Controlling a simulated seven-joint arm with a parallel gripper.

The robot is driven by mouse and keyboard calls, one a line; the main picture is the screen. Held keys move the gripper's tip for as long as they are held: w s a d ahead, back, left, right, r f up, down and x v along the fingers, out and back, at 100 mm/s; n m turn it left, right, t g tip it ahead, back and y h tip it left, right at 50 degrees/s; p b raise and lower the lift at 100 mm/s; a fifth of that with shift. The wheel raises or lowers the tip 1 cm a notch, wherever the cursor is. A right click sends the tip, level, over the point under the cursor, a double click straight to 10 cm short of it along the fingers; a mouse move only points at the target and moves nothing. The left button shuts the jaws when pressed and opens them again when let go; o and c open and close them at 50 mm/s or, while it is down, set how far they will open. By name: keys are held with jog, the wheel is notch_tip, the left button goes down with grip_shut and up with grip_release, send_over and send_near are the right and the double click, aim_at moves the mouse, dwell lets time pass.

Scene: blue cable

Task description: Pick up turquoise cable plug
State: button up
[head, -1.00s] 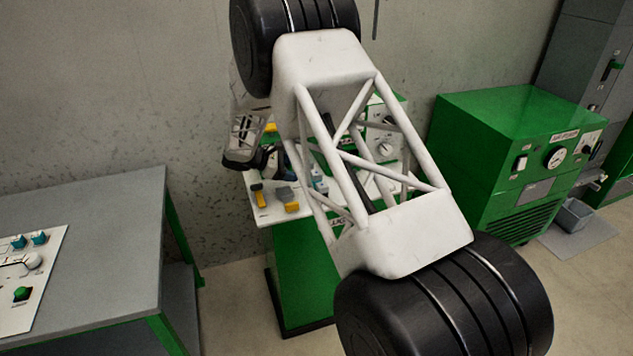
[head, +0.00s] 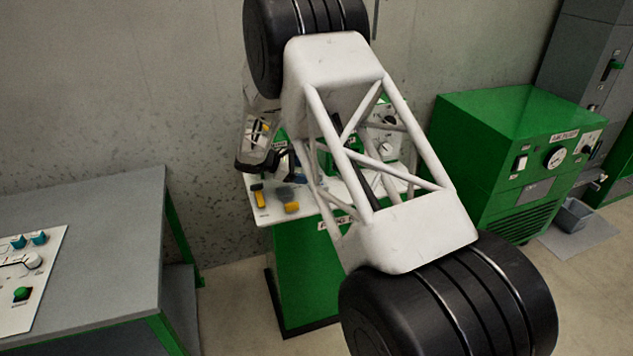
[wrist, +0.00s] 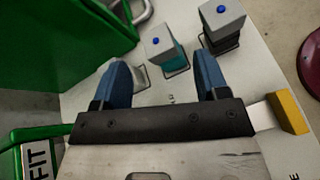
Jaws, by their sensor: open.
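The turquoise cable plug (wrist: 178,60) stands upright on the white panel in the wrist view, with a grey top bearing a blue dot. My gripper (wrist: 160,62) is open, with one blue finger on each side in the picture. The plug shows between and just beyond the fingertips. I cannot tell how far above the panel the fingers are, and no contact shows. A similar plug with a dark body (wrist: 222,35) stands to the right, beyond the right finger. In the head view my arm hides most of the panel, and the plug cannot be made out.
A yellow-ended part (wrist: 288,111) lies right of my gripper. Green housings (wrist: 65,45) and a metal handle (wrist: 140,12) are at the left. A red round thing (wrist: 311,62) is at the right edge. In the head view, a grey bench (head: 90,250) and a green cabinet (head: 510,150) flank the panel.

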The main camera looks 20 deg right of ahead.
jog(key=shift+x, duration=2)
jog(key=shift+w, duration=0.1)
jog(key=shift+c, duration=0.4)
jog(key=c, duration=0.9)
